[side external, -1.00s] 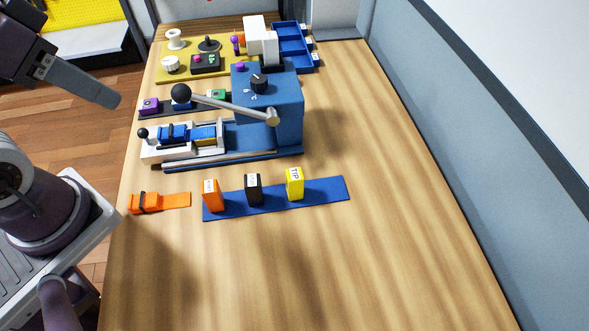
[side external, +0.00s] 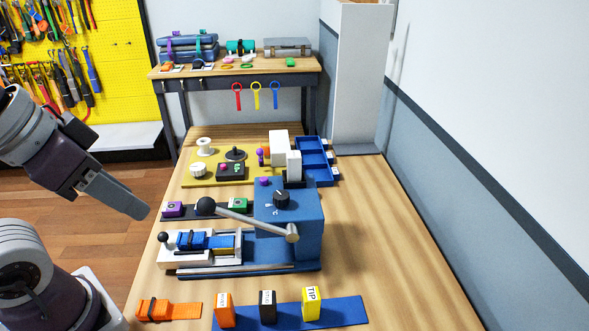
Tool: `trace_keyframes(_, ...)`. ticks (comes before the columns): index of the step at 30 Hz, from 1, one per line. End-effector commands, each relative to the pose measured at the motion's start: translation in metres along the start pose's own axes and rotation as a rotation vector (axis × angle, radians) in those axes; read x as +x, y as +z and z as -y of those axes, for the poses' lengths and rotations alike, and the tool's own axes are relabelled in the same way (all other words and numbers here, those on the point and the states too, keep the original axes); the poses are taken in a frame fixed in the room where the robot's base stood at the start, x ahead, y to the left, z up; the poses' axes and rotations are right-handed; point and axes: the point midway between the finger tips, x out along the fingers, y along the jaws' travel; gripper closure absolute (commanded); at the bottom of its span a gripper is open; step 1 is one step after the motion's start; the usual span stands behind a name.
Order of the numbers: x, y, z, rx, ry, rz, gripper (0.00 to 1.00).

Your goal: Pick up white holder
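A white holder (side external: 172,251) sits on the bench at the left of the blue machine, with blue pieces (side external: 205,240) and a bit of yellow in it. A small lever with a black ball stands at its left end. A white two-block part (side external: 280,150) also stands behind the machine; I cannot tell for certain which white thing the task names. My gripper (side external: 139,208) hangs at the left, off the bench edge, apart from everything and holding nothing that I can see. Its fingers show edge-on, so their opening is hidden.
The blue machine (side external: 305,235) has a long lever with a black ball (side external: 206,206) reaching over the holder. Orange, black and yellow blocks (side external: 312,303) stand on a blue strip in front. A yellow board (side external: 200,180) and blue tray (side external: 318,160) lie behind. The bench's right side is clear.

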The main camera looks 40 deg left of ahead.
Motion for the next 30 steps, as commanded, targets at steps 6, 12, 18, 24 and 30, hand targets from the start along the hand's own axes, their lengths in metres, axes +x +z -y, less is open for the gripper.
trace_keyframes(6, 0.000, 0.000, 0.000, 0.000, 0.000, 0.000, 0.64)
trace_keyframes(12, 0.000, 0.000, 0.000, 0.000, 0.000, 0.000, 0.47)
trace_keyframes(18, 0.000, 0.000, -0.001, -0.004, 0.003, 0.004, 0.47)
trace_keyframes(24, 0.022, -0.010, -0.054, -0.431, 0.244, 0.325, 0.47)
trace_keyframes(30, 0.074, -0.123, -0.080, -1.419, 0.638, 0.743, 0.47)
